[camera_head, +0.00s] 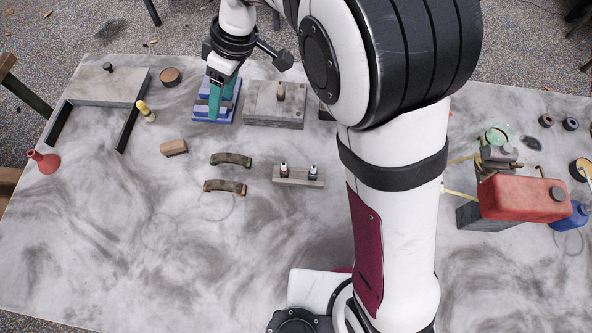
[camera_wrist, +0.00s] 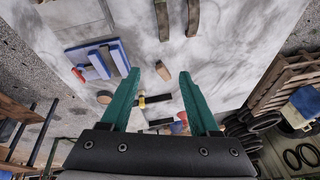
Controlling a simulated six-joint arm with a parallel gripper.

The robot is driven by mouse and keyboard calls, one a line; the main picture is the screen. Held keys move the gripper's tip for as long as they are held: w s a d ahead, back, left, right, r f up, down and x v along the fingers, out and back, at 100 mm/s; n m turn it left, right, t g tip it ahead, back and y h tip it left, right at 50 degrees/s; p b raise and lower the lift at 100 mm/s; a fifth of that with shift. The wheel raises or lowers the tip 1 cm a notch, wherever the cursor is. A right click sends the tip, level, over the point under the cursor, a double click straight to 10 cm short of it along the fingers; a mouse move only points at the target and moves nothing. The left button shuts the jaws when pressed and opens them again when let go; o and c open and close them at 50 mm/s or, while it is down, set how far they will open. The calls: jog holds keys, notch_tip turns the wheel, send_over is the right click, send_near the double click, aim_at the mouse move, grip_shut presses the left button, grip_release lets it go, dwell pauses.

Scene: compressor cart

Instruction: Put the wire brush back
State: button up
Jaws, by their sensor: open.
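No wire brush stands out clearly. A small brown block (camera_head: 173,147) lies on the table left of centre and could be it, but its bristles cannot be made out; it also shows in the wrist view (camera_wrist: 163,71). My gripper (camera_head: 219,103) hangs over a blue slotted holder (camera_head: 200,112), its teal fingers hiding part of it. In the wrist view my gripper (camera_wrist: 155,76) is open with nothing held between its fingers, and the blue holder (camera_wrist: 122,57) lies to their left.
Two curved pieces (camera_head: 231,159) (camera_head: 225,187) and a strip with two small bottles (camera_head: 298,177) lie nearby. A grey box (camera_head: 262,111) is right of the holder. A yellow-topped item (camera_head: 146,111), grey tray (camera_head: 98,88) and red funnel (camera_head: 44,161) are left. The front-left table is clear.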

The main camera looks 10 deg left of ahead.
jog(key=s+d+r+m, duration=0.3)
jog(key=s+d+m, duration=0.25)
jog(key=d, duration=0.25)
jog(key=s+d+r+m, duration=0.2)
jog(key=s+d+m, duration=0.2)
jog(key=d+m, duration=0.3)
jog(key=s+d+f+m+h, duration=0.1)
jog(key=s+d+f+m, duration=0.1)
jog(key=s+d+m, duration=0.6)
jog(key=s+d, duration=0.1)
jog(key=s, duration=0.2)
jog(key=shift+s+f+t+h, duration=0.2)
jog(key=shift+t+h, duration=0.2)
